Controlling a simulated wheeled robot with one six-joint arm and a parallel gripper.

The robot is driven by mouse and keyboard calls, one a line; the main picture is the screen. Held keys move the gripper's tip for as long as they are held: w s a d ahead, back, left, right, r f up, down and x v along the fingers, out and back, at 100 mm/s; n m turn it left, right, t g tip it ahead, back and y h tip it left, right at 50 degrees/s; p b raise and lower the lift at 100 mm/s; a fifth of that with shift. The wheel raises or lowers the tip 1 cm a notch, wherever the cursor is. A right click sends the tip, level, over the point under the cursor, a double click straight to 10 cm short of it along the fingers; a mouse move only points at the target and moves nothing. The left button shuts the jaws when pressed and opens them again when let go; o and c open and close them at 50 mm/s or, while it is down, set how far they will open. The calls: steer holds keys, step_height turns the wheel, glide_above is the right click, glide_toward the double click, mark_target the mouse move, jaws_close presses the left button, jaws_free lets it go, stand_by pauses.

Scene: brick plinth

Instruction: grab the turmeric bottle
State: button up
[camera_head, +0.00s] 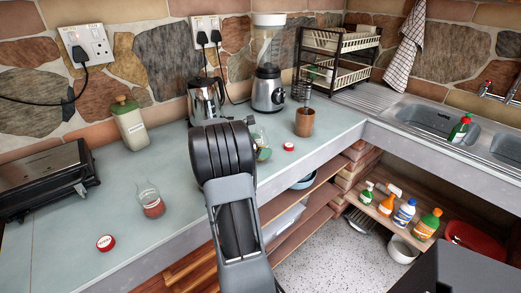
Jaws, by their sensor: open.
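No label I can read marks a bottle as turmeric. A small clear glass bottle with red-orange contents (153,207) stands upright on the counter, left of my arm. A second small glass bottle with greenish-yellow contents (263,153) stands just right of my arm's dark upper part, which partly hides it. A red lid (106,243) lies in front of the first bottle, and another red lid (289,147) lies beside the second. My arm rises through the middle of the view. My gripper's fingers do not show; the arm seems to hide them.
A kettle (207,98), blender (269,88), copper utensil pot (304,123) and dish rack (338,55) line the back. The sink (432,121) is right. The counter left of my arm has free room.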

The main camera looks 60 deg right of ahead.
steer(key=shift+c, duration=0.4)
steer(key=c, duration=0.9)
steer(key=shift+c, duration=0.4)
steer(key=shift+r, duration=0.25)
